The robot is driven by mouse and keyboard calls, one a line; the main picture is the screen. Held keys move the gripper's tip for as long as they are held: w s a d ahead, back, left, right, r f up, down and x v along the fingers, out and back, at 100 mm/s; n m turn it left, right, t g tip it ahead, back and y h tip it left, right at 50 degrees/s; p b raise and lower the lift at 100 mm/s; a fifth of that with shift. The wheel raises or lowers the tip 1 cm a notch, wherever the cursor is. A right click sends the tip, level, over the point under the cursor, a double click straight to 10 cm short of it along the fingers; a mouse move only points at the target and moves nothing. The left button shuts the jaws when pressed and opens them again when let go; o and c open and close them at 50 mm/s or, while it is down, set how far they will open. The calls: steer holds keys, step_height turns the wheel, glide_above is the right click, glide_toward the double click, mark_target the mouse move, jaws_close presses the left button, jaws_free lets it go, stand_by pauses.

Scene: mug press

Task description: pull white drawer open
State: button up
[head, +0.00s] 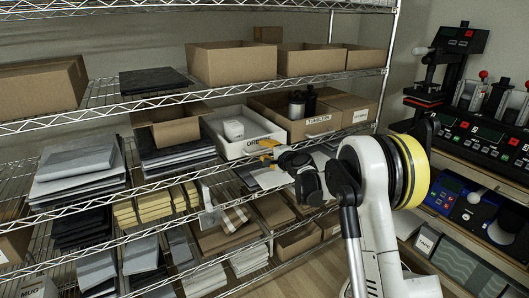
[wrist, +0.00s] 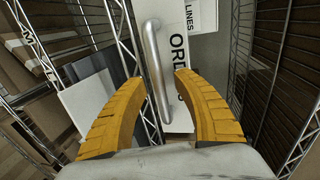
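The white drawer (head: 228,146) is an open-topped bin on the middle wire shelf, with a small white box inside and a printed label on its front. My gripper (head: 266,148), with yellow fingers, is at the right part of its front. In the wrist view, the drawer's labelled white front (wrist: 207,16) is ahead, and its silver bar handle (wrist: 157,75) runs between my two open fingers (wrist: 153,62). Gaps show on both sides of the bar, so the fingers are not closed on it. Part of the front is hidden behind my gripper in the head view.
Cardboard boxes (head: 318,122) stand right of the drawer, one labelled. Stacks of grey packages (head: 78,160) lie to the left. A wire shelf edge (wrist: 140,85) runs close beside the left finger. A bench with mug presses (head: 470,130) is at the right.

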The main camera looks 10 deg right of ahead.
jaws_close()
steer(key=f+v, duration=0.2)
steer(key=v, duration=1)
steer(key=s+f+b+v, duration=0.1)
steer(key=f+v, duration=0.2)
steer(key=v, duration=0.9)
steer(key=shift+d, duration=0.2)
steer(key=shift+s, duration=0.1)
jaws_free()
steer(key=shift+s, duration=0.15)
steer(key=v, duration=1.1)
steer(key=shift+s+d, duration=0.15)
steer(key=shift+s, duration=0.2)
